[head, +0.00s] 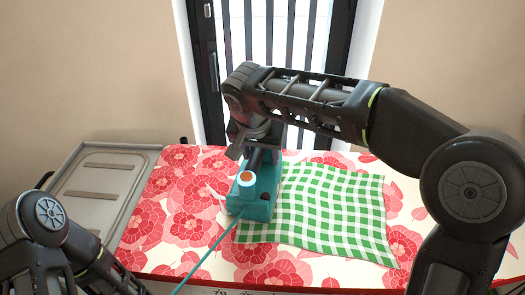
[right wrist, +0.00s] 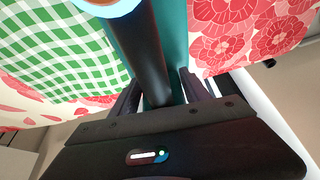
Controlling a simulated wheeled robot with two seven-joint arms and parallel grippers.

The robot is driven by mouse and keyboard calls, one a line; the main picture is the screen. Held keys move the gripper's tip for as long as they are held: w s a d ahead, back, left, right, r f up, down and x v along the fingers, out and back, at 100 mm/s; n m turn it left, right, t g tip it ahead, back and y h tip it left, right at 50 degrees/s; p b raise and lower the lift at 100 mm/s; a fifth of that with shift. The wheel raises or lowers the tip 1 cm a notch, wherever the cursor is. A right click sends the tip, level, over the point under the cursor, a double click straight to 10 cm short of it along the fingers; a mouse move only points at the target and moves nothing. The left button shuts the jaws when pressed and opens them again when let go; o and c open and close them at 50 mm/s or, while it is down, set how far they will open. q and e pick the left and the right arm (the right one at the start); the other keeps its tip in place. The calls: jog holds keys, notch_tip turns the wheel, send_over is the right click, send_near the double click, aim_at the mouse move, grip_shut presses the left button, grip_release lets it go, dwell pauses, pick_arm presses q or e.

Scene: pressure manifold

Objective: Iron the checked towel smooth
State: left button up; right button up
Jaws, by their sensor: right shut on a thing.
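The green and white checked towel (head: 325,207) lies on the flowered board, with gentle waves along its edges. It also shows at the left in the right wrist view (right wrist: 60,50). A teal iron (head: 259,197) with a dark handle stands at the towel's left edge, its cord running to the lower left. My right gripper (right wrist: 160,92) is shut on the iron's dark handle (right wrist: 142,45). Whether the iron's sole touches the towel is hard to tell. My left arm is at the lower left in the head view, and its gripper is out of view.
The red-flowered ironing board (head: 180,190) has free room left of the iron. A grey tray (head: 85,190) with bars lies at the left. A barred window or door (head: 275,70) stands behind the board.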

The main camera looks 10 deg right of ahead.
aim_at(255, 157)
jog(key=shift+s+a+f+b, duration=0.1)
jog(key=shift+s+a+b, duration=0.4)
jog(key=shift+s, duration=0.6)
jog(key=shift+s+a+f+b, duration=0.1)
jog(key=shift+s+a+b, duration=0.4)
jog(key=shift+s, duration=0.55)
jog(key=shift+s+a+b, duration=0.4)
jog(key=shift+s+b, duration=0.2)
jog(key=shift+s, duration=0.5)
jog(key=shift+s+r, duration=0.1)
jog(key=shift+r, duration=0.2)
jog(key=shift+r+p, duration=2.65)
jog(key=shift+r, duration=0.85)
